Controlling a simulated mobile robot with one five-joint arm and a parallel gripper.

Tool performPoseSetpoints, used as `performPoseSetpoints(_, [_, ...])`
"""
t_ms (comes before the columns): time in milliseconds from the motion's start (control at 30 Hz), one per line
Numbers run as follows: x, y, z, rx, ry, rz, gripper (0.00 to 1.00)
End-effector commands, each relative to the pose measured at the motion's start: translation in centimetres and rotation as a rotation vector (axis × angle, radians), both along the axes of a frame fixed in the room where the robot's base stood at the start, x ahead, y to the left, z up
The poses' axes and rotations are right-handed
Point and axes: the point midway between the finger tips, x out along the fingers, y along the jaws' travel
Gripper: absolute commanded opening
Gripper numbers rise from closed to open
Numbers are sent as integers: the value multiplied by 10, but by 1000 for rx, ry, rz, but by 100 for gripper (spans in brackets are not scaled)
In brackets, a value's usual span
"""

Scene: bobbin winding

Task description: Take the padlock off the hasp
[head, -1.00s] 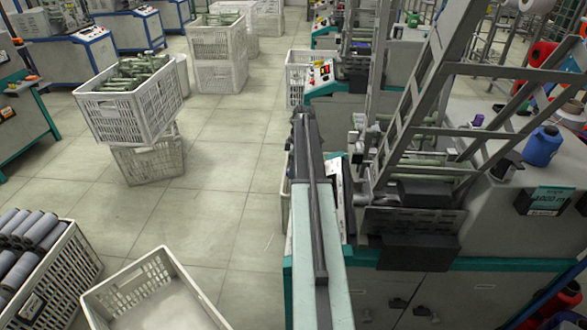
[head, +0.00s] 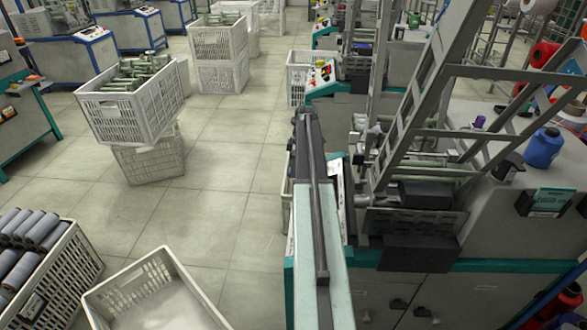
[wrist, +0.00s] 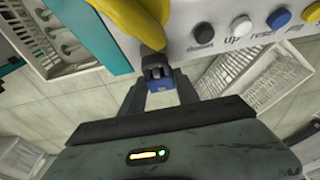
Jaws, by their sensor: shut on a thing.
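A small blue padlock (wrist: 159,86) with a dark top is in the middle of the wrist view. My gripper (wrist: 160,80) is shut on it, one grey finger on each side. A large yellow piece (wrist: 133,18), which may be the hasp or its cover, lies just beyond the padlock with a dark part between them. I cannot tell whether the padlock's shackle still passes through a hasp. In the head view my arm hides the gripper and the padlock.
A pale control panel (wrist: 225,15) with black, white, blue and yellow buttons lies close to the right of the padlock. In the head view a crate of green bobbins (head: 135,110) and an empty crate (head: 150,290) stand left. The floor between is clear.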

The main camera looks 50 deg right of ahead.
Motion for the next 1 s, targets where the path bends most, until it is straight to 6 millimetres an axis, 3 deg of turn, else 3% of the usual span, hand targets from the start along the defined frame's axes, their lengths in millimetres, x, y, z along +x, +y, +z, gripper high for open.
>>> performPoseSetpoints(567, [-6, -5, 3, -4, 4, -3, 0])
performPoseSetpoints(1000, [2, 1, 21, -2, 2, -2, 0])
